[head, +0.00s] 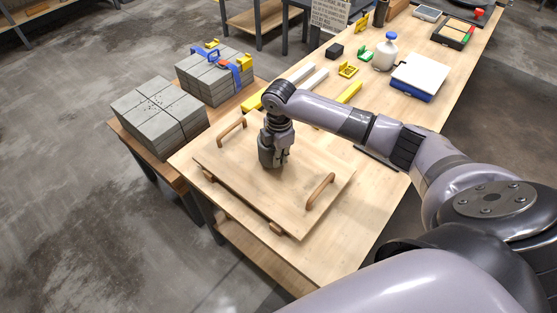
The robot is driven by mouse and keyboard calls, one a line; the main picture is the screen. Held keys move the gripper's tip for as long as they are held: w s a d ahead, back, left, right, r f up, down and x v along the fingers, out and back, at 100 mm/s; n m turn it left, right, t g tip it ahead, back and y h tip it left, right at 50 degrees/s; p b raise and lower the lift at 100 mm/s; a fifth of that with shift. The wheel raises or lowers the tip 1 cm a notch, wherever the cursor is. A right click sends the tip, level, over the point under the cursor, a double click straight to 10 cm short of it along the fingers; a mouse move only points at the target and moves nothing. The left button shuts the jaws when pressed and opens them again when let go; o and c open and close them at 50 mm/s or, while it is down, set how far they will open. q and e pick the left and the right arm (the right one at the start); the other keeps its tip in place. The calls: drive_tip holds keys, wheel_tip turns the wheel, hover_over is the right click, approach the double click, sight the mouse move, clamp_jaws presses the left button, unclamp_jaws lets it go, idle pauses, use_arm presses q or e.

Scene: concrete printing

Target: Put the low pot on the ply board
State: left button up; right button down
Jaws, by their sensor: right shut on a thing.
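The ply board (230,168) is a pale wooden sheet with two brown handles. It lies at the near left end of the workbench. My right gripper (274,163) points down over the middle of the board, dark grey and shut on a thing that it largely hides. I take this to be the low pot, as no pot shows clearly elsewhere. I cannot tell whether it touches the board. My left gripper is not in view.
Concrete slabs (150,112) stand on a low table at the left, with a second strapped stack (205,85) behind. The board around my gripper is clear.

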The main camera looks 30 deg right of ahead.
wheel_tip(320, 180, down, 2)
drive_tip(key=shift+f, duration=0.1)
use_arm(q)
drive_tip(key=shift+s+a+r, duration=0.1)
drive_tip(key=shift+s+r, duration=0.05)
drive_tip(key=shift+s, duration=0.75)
use_arm(e)
drive_tip(key=shift+f, duration=0.25)
drive_tip(key=shift+f, duration=0.1)
drive_tip(key=c, duration=1.7)
unclamp_jaws()
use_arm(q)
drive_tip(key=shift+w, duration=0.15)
use_arm(e)
drive_tip(key=shift+r, duration=0.55)
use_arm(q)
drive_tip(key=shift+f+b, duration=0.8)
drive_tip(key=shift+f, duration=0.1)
use_arm(e)
wheel_tip(320, 180, up, 11)
drive_tip(key=shift+s+a+r, duration=0.1)
drive_tip(key=shift+s, duration=0.05)
